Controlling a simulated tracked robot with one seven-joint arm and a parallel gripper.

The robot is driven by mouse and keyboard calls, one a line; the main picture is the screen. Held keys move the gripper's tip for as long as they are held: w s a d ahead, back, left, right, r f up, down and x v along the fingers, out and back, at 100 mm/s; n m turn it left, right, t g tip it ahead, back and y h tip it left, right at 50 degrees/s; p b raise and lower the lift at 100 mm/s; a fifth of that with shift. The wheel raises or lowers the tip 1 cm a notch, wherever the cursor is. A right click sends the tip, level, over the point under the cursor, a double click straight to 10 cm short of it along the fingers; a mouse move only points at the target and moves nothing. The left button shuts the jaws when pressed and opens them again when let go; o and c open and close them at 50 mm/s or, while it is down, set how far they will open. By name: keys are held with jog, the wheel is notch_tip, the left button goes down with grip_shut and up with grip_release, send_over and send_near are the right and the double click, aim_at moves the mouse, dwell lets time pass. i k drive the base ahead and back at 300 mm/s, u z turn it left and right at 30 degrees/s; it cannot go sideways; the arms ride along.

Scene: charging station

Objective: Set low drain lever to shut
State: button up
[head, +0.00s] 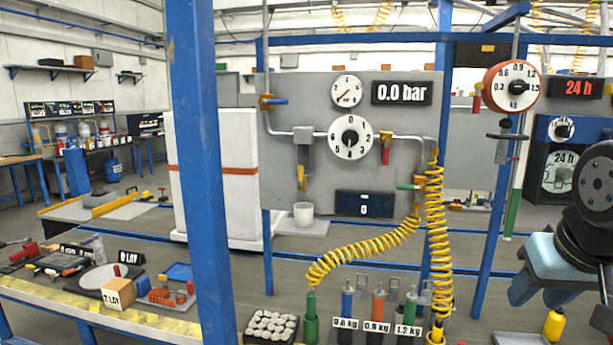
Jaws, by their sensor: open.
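Several small valve levers show on the grey panel in the head view, and I cannot tell which one is the low drain lever. A green lever (407,187) sits lowest on the right pipe and lies about level. A yellow lever (301,178) hangs down below a grey box on the left. A red lever (385,156) hangs down beside the large white dial (350,138). A blue lever (278,101) lies level at the upper left. My gripper (530,292) is open at the right, apart from all of these levers, with its fingers pointing down.
A blue post (202,180) stands tall left of centre. Coiled yellow hoses (436,260) hang before the panel. Labelled cylinders (378,310) stand at the bottom centre. The display (402,92) reads 0.0 bar.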

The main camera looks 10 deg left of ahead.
aim_at(301, 173)
jog(key=z, duration=0.05)
jog(key=k, duration=1.1)
jog(key=u, duration=0.9)
jog(key=i, duration=1.65)
jog(key=z, duration=0.7)
jog(key=k, duration=0.85)
